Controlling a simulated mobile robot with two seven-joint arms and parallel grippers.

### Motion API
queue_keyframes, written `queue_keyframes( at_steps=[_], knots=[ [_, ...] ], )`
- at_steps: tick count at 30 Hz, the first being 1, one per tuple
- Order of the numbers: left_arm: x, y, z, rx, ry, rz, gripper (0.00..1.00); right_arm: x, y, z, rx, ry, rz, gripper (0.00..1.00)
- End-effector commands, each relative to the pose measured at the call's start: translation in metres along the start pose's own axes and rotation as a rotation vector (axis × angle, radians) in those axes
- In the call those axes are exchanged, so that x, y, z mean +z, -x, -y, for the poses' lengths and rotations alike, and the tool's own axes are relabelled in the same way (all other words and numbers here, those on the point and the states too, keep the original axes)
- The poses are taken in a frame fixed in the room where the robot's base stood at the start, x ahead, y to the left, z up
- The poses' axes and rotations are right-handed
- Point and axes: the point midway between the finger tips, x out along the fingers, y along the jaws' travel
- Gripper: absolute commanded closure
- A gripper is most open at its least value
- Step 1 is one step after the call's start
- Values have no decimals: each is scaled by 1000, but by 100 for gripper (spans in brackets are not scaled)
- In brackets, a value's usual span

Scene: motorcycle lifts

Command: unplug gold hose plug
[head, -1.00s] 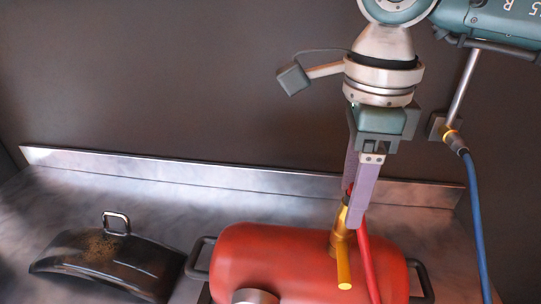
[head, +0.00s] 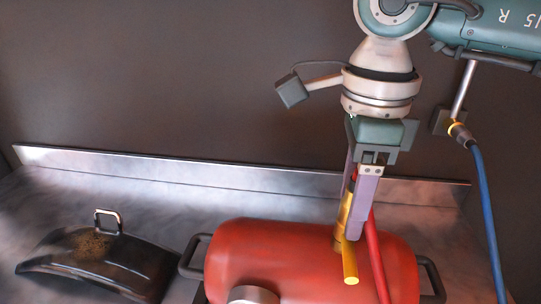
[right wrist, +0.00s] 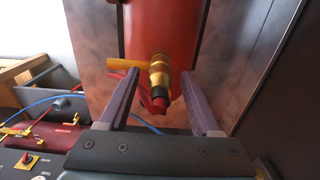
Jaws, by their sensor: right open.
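The gold hose plug (head: 344,212) stands up from the top of a red tank (head: 280,245), with a gold side bar (head: 350,272) sticking out near its base. A red hose (head: 373,245) runs down beside it. My right gripper (head: 352,232) points down at the plug, and its purple fingers partly hide it in the head view. In the right wrist view the gold plug (right wrist: 159,74) is between the two spread fingers (right wrist: 160,88), with gaps on both sides. The right gripper is open. My left gripper is not in view.
A dark curved cover with a handle (head: 95,262) lies on the metal bench left of the tank. A blue hose (head: 487,215) hangs at the right from a metal rod. A metal ledge (head: 140,165) and dark wall stand behind. Tank handles (head: 195,256) stick out sideways.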

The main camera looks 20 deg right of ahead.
Motion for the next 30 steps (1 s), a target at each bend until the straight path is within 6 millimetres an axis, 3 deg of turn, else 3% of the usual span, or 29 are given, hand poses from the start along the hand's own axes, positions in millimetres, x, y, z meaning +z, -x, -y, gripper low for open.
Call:
queue_keyframes(
  at_steps=[29, 30],
  knots=[
    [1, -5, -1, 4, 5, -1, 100, 0, 0, 0, -1, 0, 0, 35],
    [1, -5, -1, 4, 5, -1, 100, 0, 0, 0, -1, 0, 0, 38]
  ],
)
